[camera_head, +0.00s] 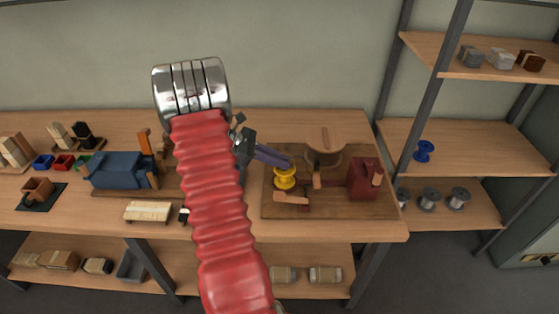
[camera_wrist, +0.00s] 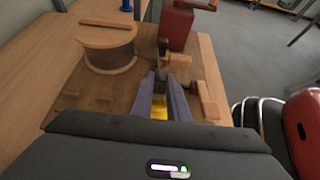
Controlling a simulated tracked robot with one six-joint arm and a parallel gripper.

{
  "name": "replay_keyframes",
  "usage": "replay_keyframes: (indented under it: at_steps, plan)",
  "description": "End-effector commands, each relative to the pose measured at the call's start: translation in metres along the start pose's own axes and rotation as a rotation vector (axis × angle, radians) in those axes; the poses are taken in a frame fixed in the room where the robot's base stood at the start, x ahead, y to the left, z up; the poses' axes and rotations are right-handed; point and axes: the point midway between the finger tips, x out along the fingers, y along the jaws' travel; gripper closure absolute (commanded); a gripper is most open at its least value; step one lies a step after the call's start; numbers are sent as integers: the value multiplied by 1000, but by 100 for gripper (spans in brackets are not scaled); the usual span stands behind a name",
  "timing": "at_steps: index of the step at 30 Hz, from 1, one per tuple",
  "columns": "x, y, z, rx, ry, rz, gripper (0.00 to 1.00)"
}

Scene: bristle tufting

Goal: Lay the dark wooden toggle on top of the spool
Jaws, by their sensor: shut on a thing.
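My gripper (camera_head: 289,163) has purple fingers and reaches in from the left over the workbench. In the wrist view its fingertips (camera_wrist: 160,78) close on a small dark piece, which I take to be the dark wooden toggle (camera_wrist: 160,75); it is mostly hidden by the fingers. I cannot tell whether the toggle touches the spool.
A short wooden post (camera_head: 317,181) and a light wooden piece (camera_head: 291,198) are close by. A blue vise-like body (camera_head: 120,171) is left.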

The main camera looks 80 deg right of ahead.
Motion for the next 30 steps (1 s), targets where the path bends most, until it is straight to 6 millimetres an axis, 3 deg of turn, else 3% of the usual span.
replay_keyframes:
  at_steps: [21,22,30]
  plan:
    - [2,0,-4,0,0,0,100]
    - [2,0,-4,0,0,0,84]
    - [2,0,-4,0,0,0,65]
